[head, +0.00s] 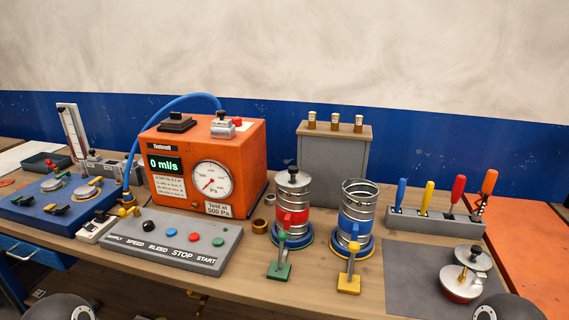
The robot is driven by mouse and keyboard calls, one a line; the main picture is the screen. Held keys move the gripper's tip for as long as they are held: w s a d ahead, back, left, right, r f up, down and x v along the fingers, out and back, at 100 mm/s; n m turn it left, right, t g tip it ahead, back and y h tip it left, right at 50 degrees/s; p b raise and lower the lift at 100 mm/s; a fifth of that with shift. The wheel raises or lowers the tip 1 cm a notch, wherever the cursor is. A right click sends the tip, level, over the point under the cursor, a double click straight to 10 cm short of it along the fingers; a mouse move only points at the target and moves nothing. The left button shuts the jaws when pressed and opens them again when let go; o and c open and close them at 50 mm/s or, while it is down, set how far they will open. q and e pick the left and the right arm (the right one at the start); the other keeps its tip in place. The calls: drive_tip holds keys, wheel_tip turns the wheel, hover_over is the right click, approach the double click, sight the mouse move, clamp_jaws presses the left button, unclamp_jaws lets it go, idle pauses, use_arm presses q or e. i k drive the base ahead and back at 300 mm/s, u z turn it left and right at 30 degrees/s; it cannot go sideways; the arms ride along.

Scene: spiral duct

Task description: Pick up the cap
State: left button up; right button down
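A round metal cap with a black knob (474,257) lies at the right on the dark grey mat (412,282). Just in front of it is a similar metal disc with a red rim and a brass fitting (462,284); the two overlap in view, and I cannot tell whether they touch. Another metal cap with a black knob (293,178) sits on top of the red-banded spiral duct (292,218). The blue-banded spiral duct (357,212) beside it has an open top. Neither gripper is in view; only dark rounded parts of mine show at the bottom edge.
An orange tester (245,150) with a gauge and a blue hose stands centre-left, behind a grey button panel (172,240). A grey rack of coloured-handled tools (435,222) stands behind the mat. Green (280,268) and yellow (349,282) clamps stand before the ducts.

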sight(474, 257)
drive_tip(key=u, duration=1.95)
drive_tip(key=i, duration=0.1)
drive_tip(key=z, duration=3.25)
